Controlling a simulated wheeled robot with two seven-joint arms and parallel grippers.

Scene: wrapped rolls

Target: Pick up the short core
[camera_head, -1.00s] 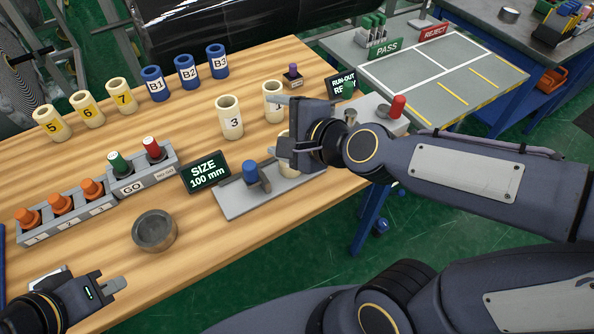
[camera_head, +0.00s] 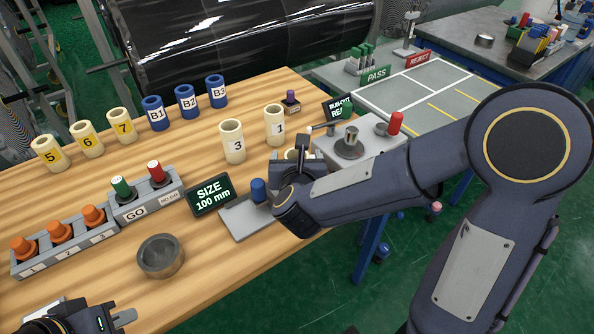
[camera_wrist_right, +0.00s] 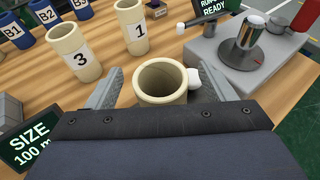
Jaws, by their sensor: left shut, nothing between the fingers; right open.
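A cream core (camera_wrist_right: 163,82) stands upright between the fingers of my right gripper (camera_wrist_right: 160,90) in the right wrist view. The fingers are open, one on each side, with a gap visible at the left; its label is hidden. In the head view only a bit of its rim (camera_head: 297,153) shows behind my right gripper (camera_head: 291,167). Cream cores 3 (camera_head: 232,142) and 1 (camera_head: 274,125) stand just behind it, both looking taller. My left gripper (camera_head: 122,318) is shut and empty at the bottom left, partly out of frame.
The size display (camera_head: 209,194) reads 100 mm, beside a grey gauge with a blue knob (camera_head: 258,190). A grey run-out station (camera_head: 360,150) stands close right. Cores 5, 6, 7 and blue B1 (camera_head: 155,113), B2, B3 line the back. A grey ring (camera_head: 160,256) lies in front.

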